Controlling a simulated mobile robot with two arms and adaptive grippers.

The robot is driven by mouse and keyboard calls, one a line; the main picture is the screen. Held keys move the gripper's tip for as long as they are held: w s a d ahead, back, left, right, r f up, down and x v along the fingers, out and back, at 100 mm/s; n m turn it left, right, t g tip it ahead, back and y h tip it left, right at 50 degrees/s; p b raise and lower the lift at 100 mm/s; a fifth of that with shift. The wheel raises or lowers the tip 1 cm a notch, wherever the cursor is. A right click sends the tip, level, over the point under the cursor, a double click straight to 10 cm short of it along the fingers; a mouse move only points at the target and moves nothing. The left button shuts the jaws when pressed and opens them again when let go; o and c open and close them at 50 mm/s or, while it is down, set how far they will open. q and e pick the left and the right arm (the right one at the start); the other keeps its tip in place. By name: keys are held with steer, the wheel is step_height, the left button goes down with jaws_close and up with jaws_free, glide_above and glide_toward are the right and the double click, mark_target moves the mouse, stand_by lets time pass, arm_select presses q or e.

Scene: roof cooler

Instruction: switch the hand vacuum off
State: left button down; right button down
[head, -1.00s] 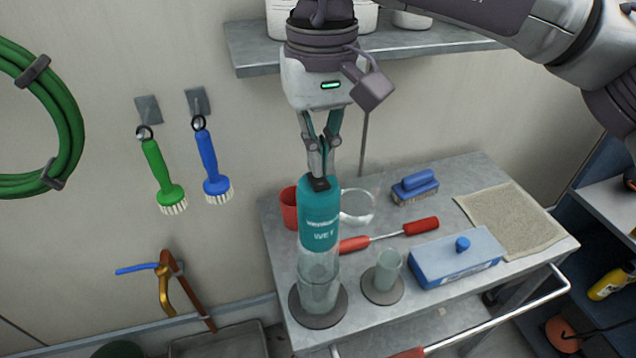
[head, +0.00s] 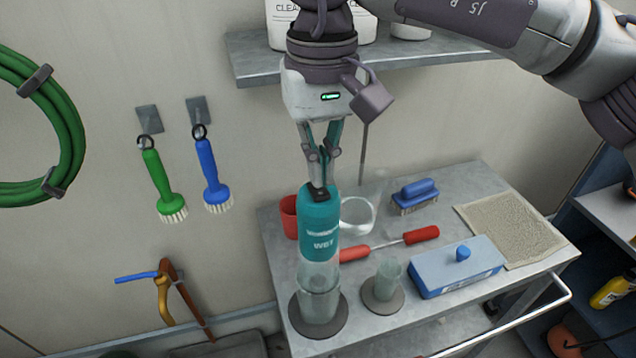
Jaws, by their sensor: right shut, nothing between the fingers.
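The hand vacuum (head: 320,228) is a teal upright cylinder with a clear lower part. It stands at the left front of a grey metal cart, over a dark round base (head: 318,318). A small black switch sits on its top, partly hidden by my fingertips. My right gripper (head: 321,183) comes from above, pointing down, shut with nothing held. Its fingertips are at the black switch; I cannot tell whether they press it. My left gripper is not in view.
On the cart (head: 290,262) are a red cup (head: 289,216), a glass bowl (head: 357,215), a red-handled tool (head: 421,235), a small glass (head: 386,282), a blue box (head: 456,268), a blue brush (head: 415,193) and a beige cloth (head: 512,228). A shelf (head: 420,55) is above.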

mark_target(321, 193)
steer(key=shift+f+b, duration=0.9)
steer(key=shift+f, duration=0.35)
stand_by(0.8)
steer(key=shift+s, duration=0.1)
steer(key=shift+r+p, duration=0.8)
steer(key=shift+r, duration=0.1)
steer(key=shift+r+p, duration=2.05)
steer(key=shift+r, duration=0.6)
steer(key=shift+f, duration=0.1)
